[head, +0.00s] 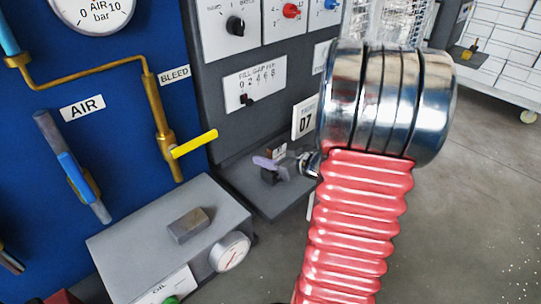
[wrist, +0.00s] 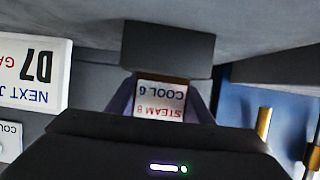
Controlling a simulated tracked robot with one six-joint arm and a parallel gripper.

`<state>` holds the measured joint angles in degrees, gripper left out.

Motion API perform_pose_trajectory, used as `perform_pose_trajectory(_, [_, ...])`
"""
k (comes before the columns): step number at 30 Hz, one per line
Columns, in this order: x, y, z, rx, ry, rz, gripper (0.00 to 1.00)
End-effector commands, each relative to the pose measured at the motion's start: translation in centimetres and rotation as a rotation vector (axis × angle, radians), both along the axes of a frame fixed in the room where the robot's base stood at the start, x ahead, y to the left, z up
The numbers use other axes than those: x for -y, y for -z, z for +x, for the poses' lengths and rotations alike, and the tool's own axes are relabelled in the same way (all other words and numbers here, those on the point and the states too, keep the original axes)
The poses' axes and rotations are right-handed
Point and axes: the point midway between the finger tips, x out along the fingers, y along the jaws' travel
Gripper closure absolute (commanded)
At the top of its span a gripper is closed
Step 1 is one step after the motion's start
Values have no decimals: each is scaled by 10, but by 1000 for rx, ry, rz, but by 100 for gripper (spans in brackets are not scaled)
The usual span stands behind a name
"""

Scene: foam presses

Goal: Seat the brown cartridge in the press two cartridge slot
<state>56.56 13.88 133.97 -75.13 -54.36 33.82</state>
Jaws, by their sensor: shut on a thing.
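My gripper (wrist: 160,105) is shut on the brown cartridge (wrist: 162,80), with a purple finger on each side of it in the wrist view. The cartridge's white label (wrist: 160,101) reads "STEAM 8 COOL 6" upside down. A dark block (wrist: 168,48), which looks like the cartridge slot, lies just beyond the cartridge's brown edge. In the head view my gripper (head: 268,162) is above a grey ledge, with the small brown cartridge (head: 277,152) at its fingers and the dark block (head: 269,177) just below. Whether cartridge and block touch cannot be told.
A grey ledge (head: 240,185) juts from the control panel. A yellow-handled bleed valve (head: 195,145) and a grey box with a gauge (head: 150,230) stand left. Open floor lies right.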

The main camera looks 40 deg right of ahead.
Motion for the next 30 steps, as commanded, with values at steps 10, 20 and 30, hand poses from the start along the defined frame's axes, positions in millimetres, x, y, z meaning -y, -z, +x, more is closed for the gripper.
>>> perform_pose_trajectory(10, [0, 2, 0, 0, -1, 0, 42])
perform_pose_trajectory(20, [0, 2, 0, 0, -1, 0, 35])
perform_pose_trajectory(30, [1, -9, -19, 0, 2, -2, 35])
